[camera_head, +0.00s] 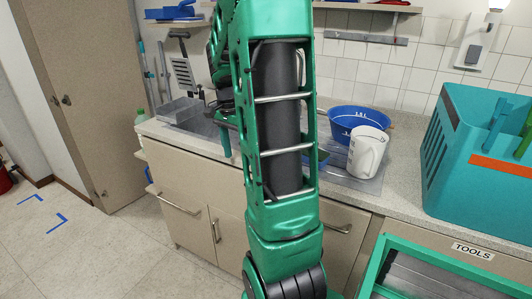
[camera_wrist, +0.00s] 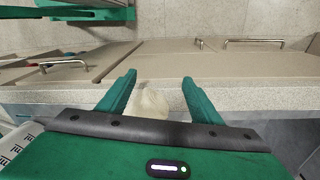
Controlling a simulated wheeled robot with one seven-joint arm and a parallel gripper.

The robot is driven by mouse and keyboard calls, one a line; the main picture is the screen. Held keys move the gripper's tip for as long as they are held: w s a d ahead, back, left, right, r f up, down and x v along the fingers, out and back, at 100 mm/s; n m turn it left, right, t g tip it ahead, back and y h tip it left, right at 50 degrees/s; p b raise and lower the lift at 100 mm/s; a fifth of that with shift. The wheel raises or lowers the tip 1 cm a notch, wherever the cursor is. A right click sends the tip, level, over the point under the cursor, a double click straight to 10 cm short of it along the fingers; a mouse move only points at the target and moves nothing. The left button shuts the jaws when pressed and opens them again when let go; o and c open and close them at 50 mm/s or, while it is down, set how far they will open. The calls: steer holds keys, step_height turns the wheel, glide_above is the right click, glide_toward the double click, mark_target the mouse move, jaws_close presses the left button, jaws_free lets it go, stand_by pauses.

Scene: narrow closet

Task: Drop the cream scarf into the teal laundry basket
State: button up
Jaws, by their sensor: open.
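My gripper (camera_wrist: 158,85) is open, its two teal fingers spread apart in the wrist view. A rounded cream lump (camera_wrist: 150,102), which looks like the cream scarf, shows between the fingers. Its lower part is hidden by the gripper body, and I cannot tell whether the fingers touch it. In the head view my arm hides the lump. A large teal tub (camera_head: 460,165) with an orange stripe stands on the counter at the right; I cannot tell whether it is the laundry basket.
A white measuring jug (camera_head: 367,151) and a blue bowl (camera_head: 358,121) stand on the counter (camera_head: 405,196), right of my arm. A green-framed tray (camera_head: 400,268) is at the lower right. Floor (camera_head: 100,245) is open at left.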

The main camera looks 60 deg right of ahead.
steer(key=s+d+r+m+t+y, duration=0.1)
steer(key=d, duration=0.1)
steer(key=s+d+r+m+y, duration=0.1)
steer(key=d+r, duration=0.1)
steer(key=d, duration=0.1)
steer(key=s+d+r+m+t, duration=0.1)
steer(key=d, duration=0.1)
steer(key=shift+d+r+m+t+y, duration=0.2)
steer(key=shift+r+m+t+y, duration=0.1)
steer(key=shift+r+m+y, duration=0.1)
steer(key=s+d+r+m, duration=0.1)
steer(key=s+d, duration=0.1)
steer(key=s+d+r+t, duration=0.1)
steer(key=s+d, duration=0.1)
steer(key=s+d+r+m, duration=0.1)
steer(key=s+d+r, duration=0.1)
steer(key=shift+s+r+m+t+y, duration=0.1)
steer(key=shift+s+m+t+y, duration=0.2)
steer(key=shift+t, duration=0.1)
steer(key=x, duration=0.4)
steer(key=shift+d+x, duration=0.2)
steer(key=shift+x, duration=1.45)
steer(key=shift+d+x, duration=0.15)
steer(key=shift+x, duration=1.55)
steer(key=shift+s, duration=0.15)
steer(key=c, duration=1)
